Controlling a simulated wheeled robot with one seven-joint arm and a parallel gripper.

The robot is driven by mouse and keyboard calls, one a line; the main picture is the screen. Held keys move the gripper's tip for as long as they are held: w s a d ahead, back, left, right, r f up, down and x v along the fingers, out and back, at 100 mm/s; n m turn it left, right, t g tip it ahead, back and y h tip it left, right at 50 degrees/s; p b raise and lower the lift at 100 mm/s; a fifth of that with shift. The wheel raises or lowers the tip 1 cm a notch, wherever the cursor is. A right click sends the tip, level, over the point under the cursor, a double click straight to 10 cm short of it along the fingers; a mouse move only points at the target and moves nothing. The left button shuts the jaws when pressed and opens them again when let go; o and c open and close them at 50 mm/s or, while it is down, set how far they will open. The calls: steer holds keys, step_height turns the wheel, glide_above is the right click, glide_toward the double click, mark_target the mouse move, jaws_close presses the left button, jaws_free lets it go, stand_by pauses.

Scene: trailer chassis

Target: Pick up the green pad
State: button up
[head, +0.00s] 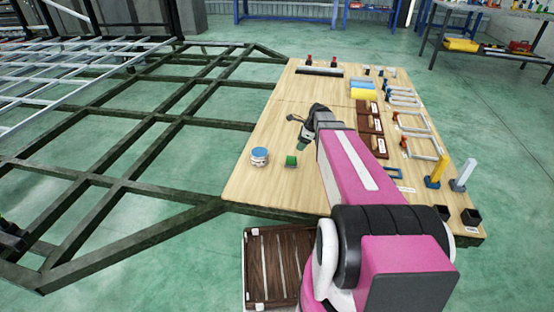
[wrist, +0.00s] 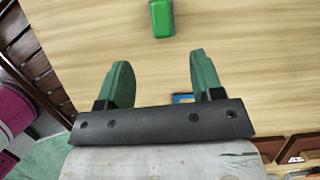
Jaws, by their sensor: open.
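The green pad (head: 291,161) is a small block lying on the wooden table (head: 262,133), near its left part, just right of a round blue-topped container. It also shows in the wrist view (wrist: 161,18) at the top edge, ahead of my fingertips and between their lines. My gripper (wrist: 158,75) has two green fingers spread apart with nothing between them. In the head view my gripper (head: 302,146) is above the table, up and to the right of the pad, apart from it, and partly hidden by its own arm.
The blue-topped container (head: 259,156) stands close left of the pad. Brown boxes (head: 371,129), yellow and blue blocks (head: 363,90) and clamp-like frames (head: 416,134) fill the table's right side. A dark metal chassis (head: 140,150) lies left. Bare wood surrounds the pad's right side.

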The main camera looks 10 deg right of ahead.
mark_target(292, 157)
steer(key=shift+m, duration=0.3)
steer(key=x, duration=0.5)
steer(key=shift+w+a+f, duration=0.2)
steer(key=shift+w+a, duration=0.15)
steer(key=shift+w, duration=0.1)
steer(key=shift+s+x, duration=0.15)
steer(key=shift+x, duration=1.2)
steer(key=shift+s+x, duration=0.15)
steer(key=shift+x, duration=1.2)
steer(key=shift+d, duration=0.15)
steer(key=c, duration=1.1)
